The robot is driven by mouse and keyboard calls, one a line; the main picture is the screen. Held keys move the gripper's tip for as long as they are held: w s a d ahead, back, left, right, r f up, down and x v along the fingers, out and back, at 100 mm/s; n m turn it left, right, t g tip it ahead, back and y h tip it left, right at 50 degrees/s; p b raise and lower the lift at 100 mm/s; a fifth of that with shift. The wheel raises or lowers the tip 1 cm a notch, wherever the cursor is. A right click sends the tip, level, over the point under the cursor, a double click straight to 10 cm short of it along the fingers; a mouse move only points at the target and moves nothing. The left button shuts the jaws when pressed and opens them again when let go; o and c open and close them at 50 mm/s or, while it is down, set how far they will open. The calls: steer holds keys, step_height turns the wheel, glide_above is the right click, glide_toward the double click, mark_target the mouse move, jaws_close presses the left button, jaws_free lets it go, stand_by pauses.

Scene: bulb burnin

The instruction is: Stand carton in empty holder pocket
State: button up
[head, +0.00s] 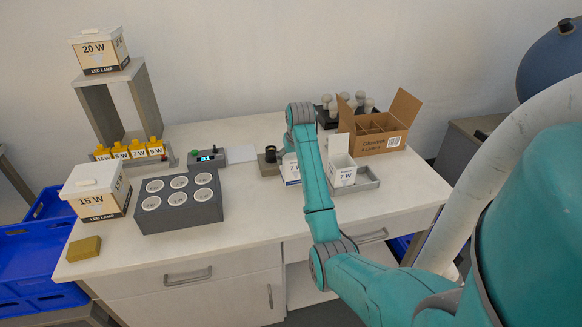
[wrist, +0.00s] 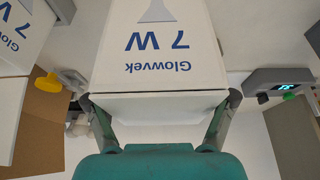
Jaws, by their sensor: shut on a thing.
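My gripper (wrist: 160,103) is shut on a white carton (wrist: 160,65) marked "Glowvek 7 W", one finger at each side in the wrist view; the print is upside down there. In the head view this carton (head: 290,170) shows left of my forearm, which hides part of it and the gripper. The grey holder (head: 369,184) is at the desk's right. A second open white carton (head: 342,174), marked 7 W, stands at the holder; its edge also shows in the wrist view (wrist: 22,35). The holder's left part is hidden, so I cannot tell whether the held carton touches it.
An open brown box (head: 378,143) with dividers stands behind the holder. Several bulbs (head: 350,103) stand on a dark rack. A small dark device (head: 268,160) is left of the held carton. A grey socket block (head: 178,203) is further left; the desk front between is clear.

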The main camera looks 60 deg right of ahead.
steer(key=shift+f, duration=1.6)
steer(key=shift+f, duration=0.1)
steer(key=o, duration=0.9)
steer(key=shift+o, duration=0.2)
